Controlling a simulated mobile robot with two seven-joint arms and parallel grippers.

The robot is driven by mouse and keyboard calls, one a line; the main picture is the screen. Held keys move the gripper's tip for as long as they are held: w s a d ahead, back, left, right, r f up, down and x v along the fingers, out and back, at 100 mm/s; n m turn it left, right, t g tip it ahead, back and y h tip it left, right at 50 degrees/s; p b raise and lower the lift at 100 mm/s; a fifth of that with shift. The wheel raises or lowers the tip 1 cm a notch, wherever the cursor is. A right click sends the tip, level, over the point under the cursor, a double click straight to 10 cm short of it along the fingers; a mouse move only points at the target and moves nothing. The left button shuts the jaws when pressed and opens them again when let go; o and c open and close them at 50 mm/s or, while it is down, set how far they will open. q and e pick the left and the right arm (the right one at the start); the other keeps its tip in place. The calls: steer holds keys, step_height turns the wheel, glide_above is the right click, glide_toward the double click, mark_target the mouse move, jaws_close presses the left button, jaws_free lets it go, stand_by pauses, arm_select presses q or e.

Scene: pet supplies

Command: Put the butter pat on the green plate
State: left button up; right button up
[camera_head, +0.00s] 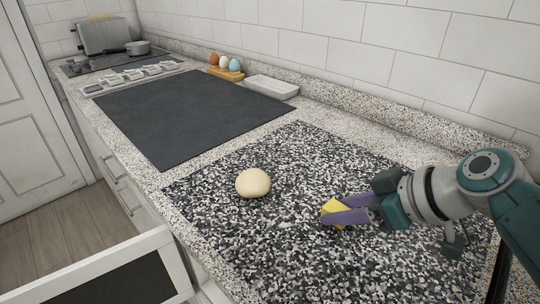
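A yellow block, which looks like the butter pat (331,207), is between the purple fingers of my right gripper (336,209). The fingers lie along its sides and appear shut on it, low over the speckled black-and-white board (300,260). Whether the butter touches the board is hard to tell. The green plate is not in view. My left gripper is not in view.
A pale dough-like ball (253,183) sits on the speckled board, left of my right gripper. Behind are a dark flat mat (185,110), a white dish (271,86), an egg holder (227,74) and a toaster (105,36). A tiled wall bounds the counter.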

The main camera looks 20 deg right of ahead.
jaws_close()
steer(key=shift+r, duration=0.1)
